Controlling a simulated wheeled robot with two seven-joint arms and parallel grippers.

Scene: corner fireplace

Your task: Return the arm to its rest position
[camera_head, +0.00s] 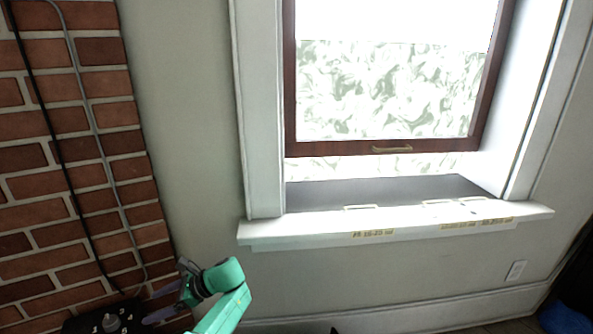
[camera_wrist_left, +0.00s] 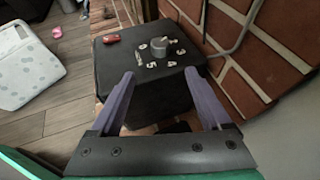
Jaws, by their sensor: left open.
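My left gripper (camera_head: 150,305) shows at the lower left of the head view, at the end of my green arm, beside the brick wall. In the left wrist view its two purple fingers (camera_wrist_left: 159,76) are spread apart with nothing between them. They point toward a black box (camera_wrist_left: 115,62) with a grey round knob (camera_wrist_left: 163,48) and white numbers on top. The fingers look apart from the box, though the exact gap is hard to judge. The box top (camera_head: 75,325) also shows at the lower left edge of the head view. My right gripper is not in view.
A brick wall (camera_head: 70,150) with hanging cables stands close at the left. A window (camera_head: 390,90) with a white sill (camera_head: 400,228) juts out ahead. A red object (camera_wrist_left: 111,39) lies on the box. A white patterned item (camera_wrist_left: 30,70) and pink object (camera_wrist_left: 57,32) lie on the wood floor.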

